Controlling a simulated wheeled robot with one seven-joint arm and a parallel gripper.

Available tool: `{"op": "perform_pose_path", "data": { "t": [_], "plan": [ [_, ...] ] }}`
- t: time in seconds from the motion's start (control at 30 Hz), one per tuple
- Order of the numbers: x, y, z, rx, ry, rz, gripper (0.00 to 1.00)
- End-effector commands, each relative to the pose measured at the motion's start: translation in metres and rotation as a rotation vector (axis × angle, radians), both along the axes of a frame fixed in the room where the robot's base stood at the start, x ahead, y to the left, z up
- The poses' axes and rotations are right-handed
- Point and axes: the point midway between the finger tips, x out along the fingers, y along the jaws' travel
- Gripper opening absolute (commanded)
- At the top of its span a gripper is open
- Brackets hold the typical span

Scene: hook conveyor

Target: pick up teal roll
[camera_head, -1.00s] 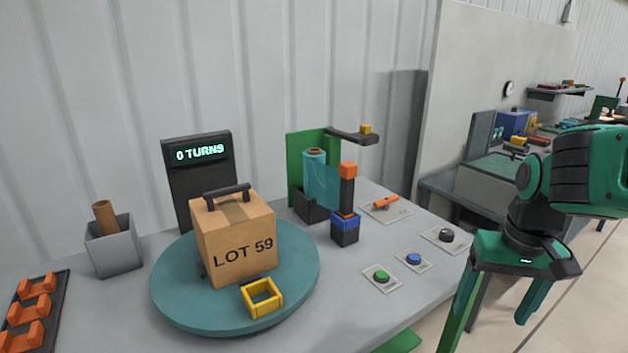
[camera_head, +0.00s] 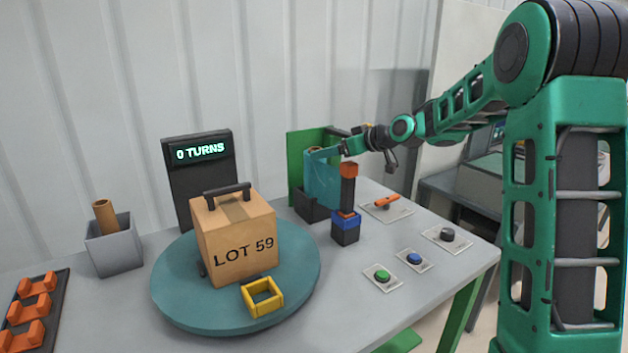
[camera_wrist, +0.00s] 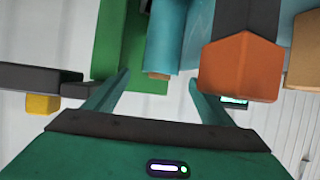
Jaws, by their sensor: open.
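The teal roll (camera_head: 318,182) stands upright in a dark holder (camera_head: 308,206) in front of a green panel (camera_head: 294,170) at the back of the table. Whether either finger touches the roll I cannot tell. A teal sheet (camera_wrist: 200,35) shows beside the roll.
An orange-topped post (camera_head: 348,190) stands close to the roll's right; its orange cap (camera_wrist: 240,66) is near my right finger in the wrist view. A dark arm with a yellow block (camera_wrist: 42,103) is at left there. A turntable (camera_head: 170,300) bears a LOT 59 box (camera_head: 236,250).

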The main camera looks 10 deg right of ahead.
Motion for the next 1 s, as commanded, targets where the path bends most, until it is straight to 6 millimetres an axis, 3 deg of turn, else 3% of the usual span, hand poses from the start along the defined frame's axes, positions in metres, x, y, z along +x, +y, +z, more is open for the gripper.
{"op": "perform_pose_path", "data": {
  "t": [0.23, 1.0],
  "plan": [
    [0.016, 0.010, -0.004, 0.023, -0.011, 0.009, 0.76],
    [0.081, 0.055, -0.045, 0.022, -0.009, 0.012, 0.76]
  ]
}}
